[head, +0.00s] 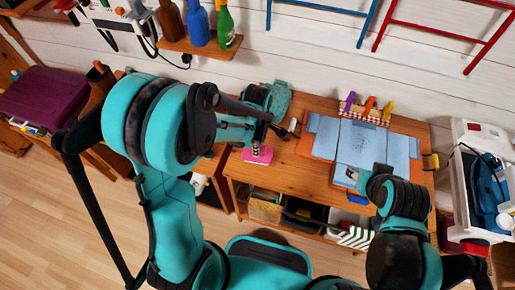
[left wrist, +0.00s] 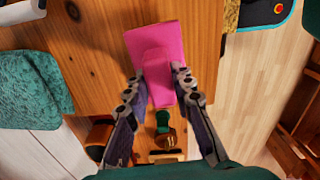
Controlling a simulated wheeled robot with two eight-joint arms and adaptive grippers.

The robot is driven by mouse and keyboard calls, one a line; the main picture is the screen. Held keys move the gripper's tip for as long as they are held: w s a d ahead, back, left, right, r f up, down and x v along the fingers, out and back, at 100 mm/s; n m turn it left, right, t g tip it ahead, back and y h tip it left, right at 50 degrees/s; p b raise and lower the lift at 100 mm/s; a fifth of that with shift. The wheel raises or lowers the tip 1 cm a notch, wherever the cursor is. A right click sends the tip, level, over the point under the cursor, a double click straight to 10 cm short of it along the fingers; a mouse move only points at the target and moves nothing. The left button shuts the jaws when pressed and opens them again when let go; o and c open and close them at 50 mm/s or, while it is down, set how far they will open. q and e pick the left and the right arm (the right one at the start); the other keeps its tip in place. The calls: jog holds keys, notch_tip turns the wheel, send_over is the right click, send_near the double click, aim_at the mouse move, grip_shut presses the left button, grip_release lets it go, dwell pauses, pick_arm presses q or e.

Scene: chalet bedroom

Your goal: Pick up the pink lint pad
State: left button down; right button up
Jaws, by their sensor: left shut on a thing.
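The pink lint pad (head: 257,156) is at the front left part of the wooden table in the head view. In the left wrist view the pad (left wrist: 155,38) shows as a bright pink block with a raised middle part. My left gripper (head: 254,147) is above it in the head view. In the left wrist view the two fingers of my left gripper (left wrist: 160,82) are shut on the pad's near part, one on each side. I cannot tell whether the pad touches the table. My right gripper (head: 357,175) is over the table's right part, its fingers too small to read.
The wooden table (head: 277,177) bears a blue folder-like item (head: 358,142), a teal cloth (head: 281,100) and a rack of colourful items (head: 366,112) at the back. Open compartments with bins (head: 301,214) are under its front edge. A white cart (head: 462,180) stands at the right.

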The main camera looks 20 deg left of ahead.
pick_arm(q)
jog(key=r, duration=0.1)
jog(key=r+p, duration=0.1)
jog(key=r, duration=0.2)
jog(key=shift+d+r+p, duration=0.2)
jog(key=shift+d+p, duration=0.1)
jog(key=shift+p, duration=0.1)
jog(key=w+d+r+p, duration=0.2)
jog(key=d+r, duration=0.4)
jog(key=d, duration=0.5)
jog(key=c, duration=2.1)
grip_release()
grip_shut()
jog(key=shift+w+p, duration=0.15)
jog(key=shift+p, duration=0.15)
